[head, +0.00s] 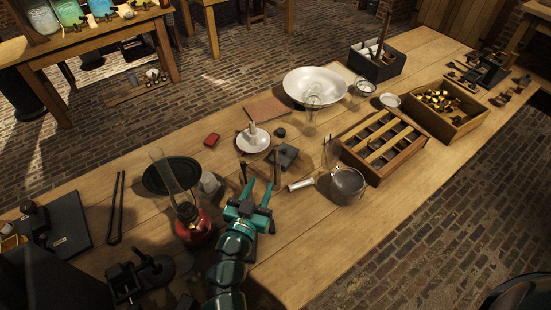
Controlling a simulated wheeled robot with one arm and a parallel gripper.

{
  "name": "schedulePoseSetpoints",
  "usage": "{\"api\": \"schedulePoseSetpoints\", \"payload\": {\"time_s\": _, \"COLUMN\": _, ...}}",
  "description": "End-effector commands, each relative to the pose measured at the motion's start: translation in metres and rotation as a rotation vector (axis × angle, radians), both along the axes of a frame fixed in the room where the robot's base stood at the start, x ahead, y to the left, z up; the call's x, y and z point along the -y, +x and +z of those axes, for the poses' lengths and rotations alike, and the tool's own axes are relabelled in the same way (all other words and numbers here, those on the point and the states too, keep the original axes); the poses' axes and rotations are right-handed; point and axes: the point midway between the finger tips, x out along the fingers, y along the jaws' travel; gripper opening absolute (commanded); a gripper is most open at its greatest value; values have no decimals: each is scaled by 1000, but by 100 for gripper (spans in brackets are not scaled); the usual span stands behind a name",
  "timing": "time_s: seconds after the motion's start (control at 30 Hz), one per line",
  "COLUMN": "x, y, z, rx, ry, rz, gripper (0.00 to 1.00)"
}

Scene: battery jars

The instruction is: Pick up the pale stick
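My gripper (260,177) is green with dark fingers. It is spread open over the table, left of the pale stick and apart from it. I see nothing between the fingers. Behind it, a white dish (254,148) holds an upright white piece.
A slatted wooden box (398,164) stands right of the strainer. A red lantern with a tall glass (194,222) stands left of my gripper. A dark block (285,155) and a clear glass (311,121) stand behind. The table's front right is bare.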

Motion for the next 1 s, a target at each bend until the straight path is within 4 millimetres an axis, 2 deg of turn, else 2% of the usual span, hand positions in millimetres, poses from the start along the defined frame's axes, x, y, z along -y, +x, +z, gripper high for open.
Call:
{"api": "schedulePoseSetpoints", "payload": {"time_s": 0.33, "x": 19, "y": 56, "z": 2, "rx": 2, "ry": -2, "rz": -3, "gripper": 35}}
{"api": "schedulePoseSetpoints", "payload": {"time_s": 0.67, "x": 27, "y": 78, "z": 3, "rx": 2, "ry": -2, "rz": -2, "gripper": 35}}
{"api": "schedulePoseSetpoints", "payload": {"time_s": 1.0, "x": 41, "y": 115, "z": 3, "rx": 1, "ry": -3, "rz": 0, "gripper": 35}}
